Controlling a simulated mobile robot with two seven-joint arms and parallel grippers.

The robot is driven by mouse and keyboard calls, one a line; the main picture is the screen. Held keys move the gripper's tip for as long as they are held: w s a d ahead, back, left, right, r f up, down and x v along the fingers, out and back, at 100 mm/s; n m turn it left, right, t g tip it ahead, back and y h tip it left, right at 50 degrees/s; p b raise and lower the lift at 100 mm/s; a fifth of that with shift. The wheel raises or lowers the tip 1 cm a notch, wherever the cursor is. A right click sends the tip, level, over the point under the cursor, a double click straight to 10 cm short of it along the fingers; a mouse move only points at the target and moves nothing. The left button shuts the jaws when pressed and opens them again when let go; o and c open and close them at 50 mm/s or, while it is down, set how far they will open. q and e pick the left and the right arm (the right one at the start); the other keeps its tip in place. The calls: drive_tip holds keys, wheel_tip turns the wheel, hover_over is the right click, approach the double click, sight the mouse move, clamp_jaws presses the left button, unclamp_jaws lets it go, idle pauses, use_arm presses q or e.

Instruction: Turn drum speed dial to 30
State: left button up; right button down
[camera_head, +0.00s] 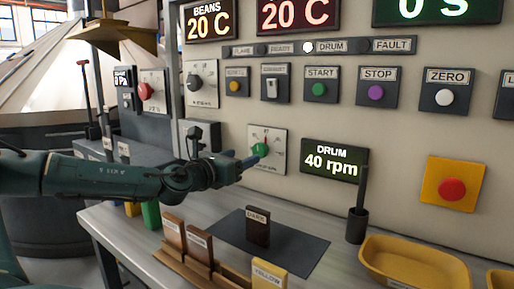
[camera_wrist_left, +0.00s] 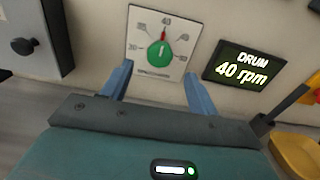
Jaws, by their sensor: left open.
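The drum speed dial (camera_head: 261,149) is a green knob with a red pointer on a white square plate on the panel. In the left wrist view the dial (camera_wrist_left: 160,54) has its pointer up near the 40 mark. The drum display (camera_head: 333,160) reads 40 rpm, also in the left wrist view (camera_wrist_left: 242,68). My left gripper (camera_head: 250,162) is in front of the dial, slightly below it. In the wrist view its blue fingers (camera_wrist_left: 158,85) are spread apart, one to each side below the dial, and hold nothing. My right gripper is not in view.
Below the panel is a bench with a dark mat (camera_head: 290,250), a standing dark card (camera_head: 258,226), a wooden card rack (camera_head: 190,268) and a yellow tray (camera_head: 415,262). A black cup (camera_head: 356,226) stands under the display. A red button (camera_head: 452,189) is at right.

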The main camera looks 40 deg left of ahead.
sight(258, 150)
use_arm(q)
drive_tip(key=w, duration=0.1)
drive_tip(key=w+p, duration=0.1)
drive_tip(key=w, duration=0.1)
drive_tip(key=shift+a+r, duration=0.2)
drive_tip(key=shift+r, duration=0.05)
drive_tip(key=w+p, duration=0.1)
drive_tip(key=p, duration=0.1)
drive_tip(key=shift+w+a+p, duration=0.1)
drive_tip(key=shift+w+p, duration=0.2)
drive_tip(key=shift+p, duration=0.05)
drive_tip(key=shift+w+p, duration=0.25)
drive_tip(key=shift+p, duration=0.1)
drive_tip(key=shift+w+a+p, duration=0.15)
drive_tip(key=shift+w+p, duration=0.15)
drive_tip(key=shift+w, duration=0.05)
drive_tip(key=shift+w+f+p, duration=0.1)
drive_tip(key=shift+w+p, duration=0.25)
drive_tip(key=shift+w, duration=0.25)
drive_tip(key=shift+w+f, duration=0.1)
drive_tip(key=shift+w, duration=0.2)
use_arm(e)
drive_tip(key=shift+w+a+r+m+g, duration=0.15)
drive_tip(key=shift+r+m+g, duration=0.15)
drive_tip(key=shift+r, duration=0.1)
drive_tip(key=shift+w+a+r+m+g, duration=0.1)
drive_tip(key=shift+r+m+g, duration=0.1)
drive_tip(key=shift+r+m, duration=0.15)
